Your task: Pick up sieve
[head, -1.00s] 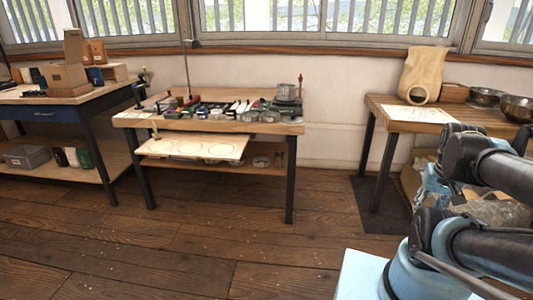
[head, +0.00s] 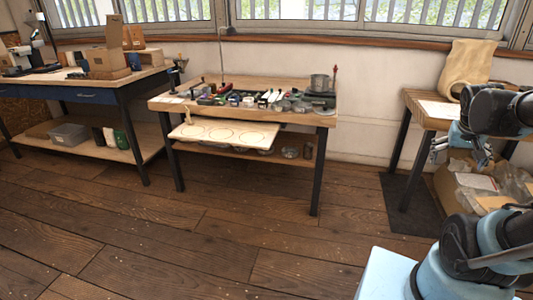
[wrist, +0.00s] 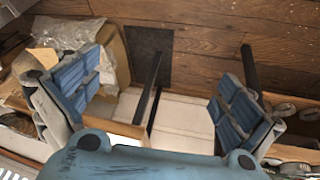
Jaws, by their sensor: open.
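I cannot pick out the sieve for certain. In the head view my gripper (head: 458,150) hangs at the right, in front of the right-hand table and well apart from the middle workbench.
A pull-out board with circles (head: 225,133) juts from the middle workbench. A blue-drawered bench (head: 90,95) stands left, with boxes on it. The right table (head: 425,97) holds a sack (head: 468,65). Plastic-wrapped goods (wrist: 65,35) lie near my gripper. The wooden floor ahead is clear.

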